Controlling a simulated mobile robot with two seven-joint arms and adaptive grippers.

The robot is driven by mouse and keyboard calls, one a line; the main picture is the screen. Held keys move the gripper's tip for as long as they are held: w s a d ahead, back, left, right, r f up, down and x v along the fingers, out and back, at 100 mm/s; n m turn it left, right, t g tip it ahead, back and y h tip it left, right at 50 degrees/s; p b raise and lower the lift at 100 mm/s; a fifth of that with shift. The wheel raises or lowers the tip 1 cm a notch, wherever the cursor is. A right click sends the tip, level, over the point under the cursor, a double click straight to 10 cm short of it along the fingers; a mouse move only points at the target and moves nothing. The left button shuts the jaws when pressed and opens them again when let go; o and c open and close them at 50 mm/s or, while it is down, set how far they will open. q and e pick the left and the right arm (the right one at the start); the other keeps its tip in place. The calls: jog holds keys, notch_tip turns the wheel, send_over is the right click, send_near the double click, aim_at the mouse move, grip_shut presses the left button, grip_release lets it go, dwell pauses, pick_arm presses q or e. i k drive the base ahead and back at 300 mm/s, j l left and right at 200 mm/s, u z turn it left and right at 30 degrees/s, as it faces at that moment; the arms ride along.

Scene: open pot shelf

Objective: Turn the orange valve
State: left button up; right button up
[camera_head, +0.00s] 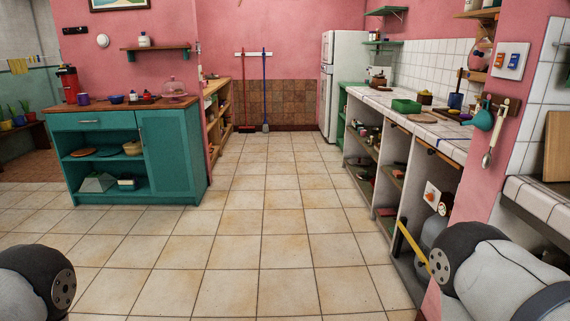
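A small orange-red piece (430,197) sits on a white plate (433,188) in the open space under the right counter. It is too small to tell for sure whether it is the orange valve or how it is turned. A grey rounded tank (433,233) stands just below it, partly hidden by my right arm. Only rounded parts of my arms show at the bottom left and bottom right corners. Both grippers are out of view.
A tiled counter (398,103) with open shelves runs along the right. A yellow bar (413,246) slants near its front. A pink wall end (489,165) holds hanging utensils. A teal cabinet (170,155) stands at left. The tiled floor (265,200) between is clear.

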aim_at(430, 197)
jog(key=i+z, duration=0.1)
jog(key=i, duration=0.35)
jog(key=i+j+z, duration=0.15)
jog(key=i, duration=0.3)
jog(key=i+j+z, duration=0.1)
jog(key=i, duration=0.3)
jog(key=i+j+z, duration=0.1)
jog(key=i, duration=0.35)
jog(key=i+j+z, duration=0.15)
jog(key=i+j, duration=0.15)
jog(key=i+j+z, duration=0.15)
jog(key=i+z, duration=0.25)
jog(key=i+j+z, duration=0.15)
jog(key=z, duration=0.3)
jog(key=i+j+z, duration=0.15)
jog(key=j+z, duration=0.25)
jog(key=i+j+z, duration=0.15)
jog(key=j+z, duration=0.25)
jog(key=i+j+z, duration=0.45)
jog(key=j+z, duration=0.15)
jog(key=i+j+z, duration=0.25)
jog(key=j, duration=0.2)
jog(key=k, duration=0.1)
